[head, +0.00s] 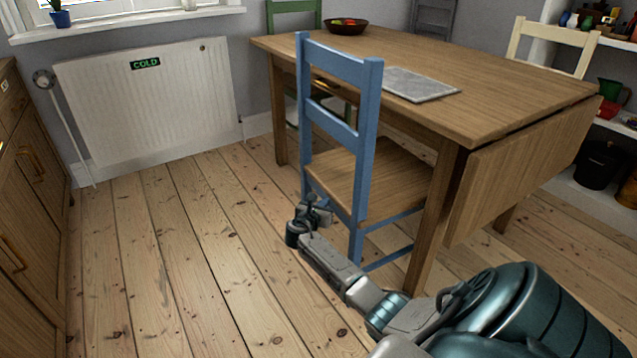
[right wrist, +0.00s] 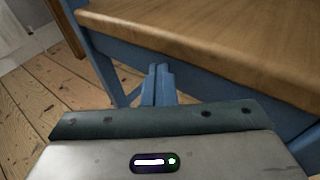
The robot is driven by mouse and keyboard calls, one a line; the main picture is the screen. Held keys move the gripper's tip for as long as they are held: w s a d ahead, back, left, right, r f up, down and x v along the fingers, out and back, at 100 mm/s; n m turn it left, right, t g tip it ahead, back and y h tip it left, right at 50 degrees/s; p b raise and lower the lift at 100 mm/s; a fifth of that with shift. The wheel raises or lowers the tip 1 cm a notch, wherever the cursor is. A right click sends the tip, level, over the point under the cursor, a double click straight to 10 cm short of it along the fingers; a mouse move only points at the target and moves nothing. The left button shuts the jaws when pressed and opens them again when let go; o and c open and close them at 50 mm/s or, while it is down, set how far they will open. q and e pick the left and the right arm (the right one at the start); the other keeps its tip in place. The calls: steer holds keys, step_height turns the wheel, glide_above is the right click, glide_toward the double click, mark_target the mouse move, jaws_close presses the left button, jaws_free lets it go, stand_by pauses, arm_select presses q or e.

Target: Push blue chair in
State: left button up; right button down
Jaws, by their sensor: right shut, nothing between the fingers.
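The blue chair (head: 367,105) stands at the near long side of the wooden table (head: 510,75), with its wooden seat (head: 395,185) partly under the tabletop. Its back faces the open floor on the left. My right gripper (head: 318,205) is at the chair's back, near seat height, beside the lower part of the back posts. In the right wrist view its shut fingers (right wrist: 158,82) are close to the blue rail (right wrist: 200,75) below the seat edge (right wrist: 200,40). Whether they touch it I cannot tell. My left gripper is not in view.
A white radiator (head: 150,95) is on the wall at the back left. A wooden cabinet (head: 25,200) stands at the left edge. A green chair (head: 293,8), a grey chair (head: 433,18) and a cream chair (head: 555,38) surround the table. The floorboards (head: 180,230) left of the chair are clear.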

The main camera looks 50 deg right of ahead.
mark_target(332, 200)
steer(key=shift+s+d, duration=0.2)
steer(key=shift+d, duration=0.6)
steer(key=shift+s+d, duration=0.2)
steer(key=shift+d, duration=0.55)
steer(key=shift+s+d, duration=0.2)
steer(key=shift+d, duration=0.6)
steer(key=shift+w+a+r+p, duration=0.1)
steer(key=shift+w+a+p, duration=0.05)
steer(key=shift+a+p, duration=0.55)
steer(key=shift+w+a, duration=0.25)
steer(key=shift+a, duration=0.6)
steer(key=a+r+p, duration=0.1)
steer(key=a+p, duration=0.1)
steer(key=w+a+r+p, duration=0.1)
steer(key=p, duration=0.1)
steer(key=shift+a+r, duration=0.35)
steer(key=shift+a, duration=0.05)
steer(key=shift+w+a+r+p, duration=0.1)
steer(key=shift+a+r+p, duration=0.25)
steer(key=shift+a, duration=0.2)
steer(key=shift+w+a+r+p, duration=0.1)
steer(key=shift+a+r+p, duration=0.1)
steer(key=shift+a+p, duration=0.3)
